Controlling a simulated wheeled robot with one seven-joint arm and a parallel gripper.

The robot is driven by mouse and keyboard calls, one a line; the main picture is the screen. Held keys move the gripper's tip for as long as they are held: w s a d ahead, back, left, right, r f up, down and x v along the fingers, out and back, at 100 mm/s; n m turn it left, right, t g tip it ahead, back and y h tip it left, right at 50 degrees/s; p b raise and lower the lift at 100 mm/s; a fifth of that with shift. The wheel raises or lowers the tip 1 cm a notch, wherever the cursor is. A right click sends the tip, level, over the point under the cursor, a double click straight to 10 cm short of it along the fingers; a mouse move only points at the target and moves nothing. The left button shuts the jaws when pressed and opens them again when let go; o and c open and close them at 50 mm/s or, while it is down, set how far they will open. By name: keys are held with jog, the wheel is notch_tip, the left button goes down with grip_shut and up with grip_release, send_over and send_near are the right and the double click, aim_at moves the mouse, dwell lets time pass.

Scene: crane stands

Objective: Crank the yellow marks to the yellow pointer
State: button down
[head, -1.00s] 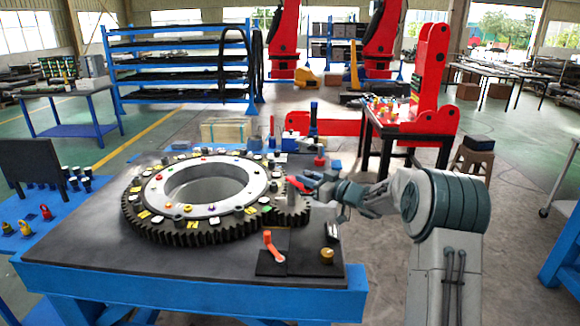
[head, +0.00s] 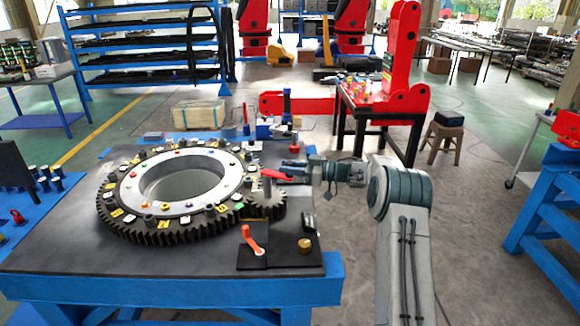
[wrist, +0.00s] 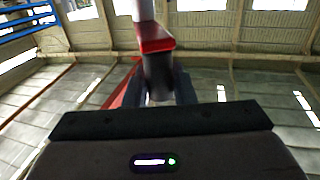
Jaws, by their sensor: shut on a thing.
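The big dark toothed ring (head: 165,236) lies flat on the table around a pale inner ring (head: 150,208). Yellow marks (head: 117,212) sit among white and other tiles on its top. I cannot clearly pick out the yellow pointer. A small gear (head: 268,208) stands at the ring's right side, with a red crank (head: 275,175) above it. My gripper (head: 292,172) reaches in from the right at the crank. In the wrist view, my gripper (wrist: 160,88) is shut on the grey handle (wrist: 159,74) below the red crank arm (wrist: 155,40). The fingertips are partly hidden.
An orange lever (head: 250,240) and a brass knob (head: 305,243) stand on a black plate at the table's front right. Small blocks and a blue post (head: 287,105) stand at the back right.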

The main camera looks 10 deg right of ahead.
jog(key=shift+r, duration=0.25)
jog(key=c, duration=1.4)
grip_release()
jog(key=shift+w, duration=0.1)
jog(key=shift+o, duration=0.7)
jog(key=shift+a+f, duration=0.1)
jog(key=shift+f, duration=0.1)
jog(key=shift+d, duration=0.35)
jog(key=b+v, duration=0.3)
jog(key=v, duration=1)
